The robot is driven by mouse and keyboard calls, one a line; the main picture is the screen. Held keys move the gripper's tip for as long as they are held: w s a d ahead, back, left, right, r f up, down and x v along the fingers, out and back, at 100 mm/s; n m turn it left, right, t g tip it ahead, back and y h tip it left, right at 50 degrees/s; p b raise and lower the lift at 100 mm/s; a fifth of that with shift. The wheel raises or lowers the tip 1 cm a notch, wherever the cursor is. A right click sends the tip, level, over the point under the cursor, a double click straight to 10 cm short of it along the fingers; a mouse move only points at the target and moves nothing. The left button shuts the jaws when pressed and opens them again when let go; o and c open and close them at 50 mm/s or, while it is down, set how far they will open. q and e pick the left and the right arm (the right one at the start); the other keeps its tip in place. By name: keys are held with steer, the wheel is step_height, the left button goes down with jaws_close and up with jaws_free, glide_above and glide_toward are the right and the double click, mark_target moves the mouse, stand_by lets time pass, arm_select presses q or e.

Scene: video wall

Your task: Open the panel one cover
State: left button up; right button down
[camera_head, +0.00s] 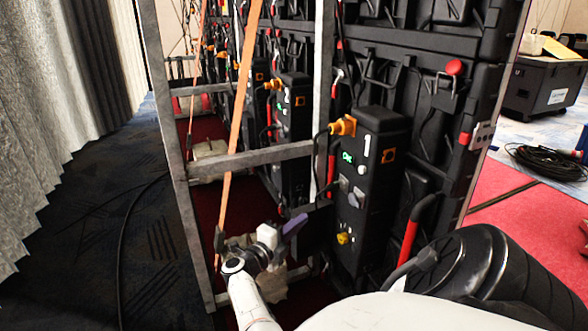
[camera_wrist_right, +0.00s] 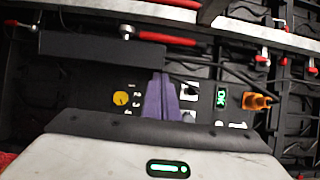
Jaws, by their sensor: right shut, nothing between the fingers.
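Panel one (camera_head: 382,190) is a tall black box marked with a white 1. It has a green light, a yellow knob (camera_head: 344,238) and an orange plug at its top. A dark flat piece (camera_head: 314,232) stands out from its lower left side and shows as a black block in the right wrist view (camera_wrist_right: 115,45); I cannot tell whether it is the cover. My right gripper (camera_head: 296,224) is left of the panel's lower part, its purple fingers shut and empty. In the right wrist view the fingers (camera_wrist_right: 162,98) overlap the panel face between the knob and the green light. Contact cannot be told. My left gripper is not in view.
A grey metal frame (camera_head: 250,158) and an orange strap (camera_head: 240,100) stand left of and behind my right gripper. Similar black panels (camera_head: 293,105) recede behind. A red-handled lever (camera_head: 410,235) is right of panel one. Dark carpet lies open at the left.

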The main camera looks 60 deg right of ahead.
steer(key=shift+a, duration=0.1)
steer(key=w+a, duration=0.3)
steer(key=a, duration=0.6)
steer(key=shift+a, duration=0.15)
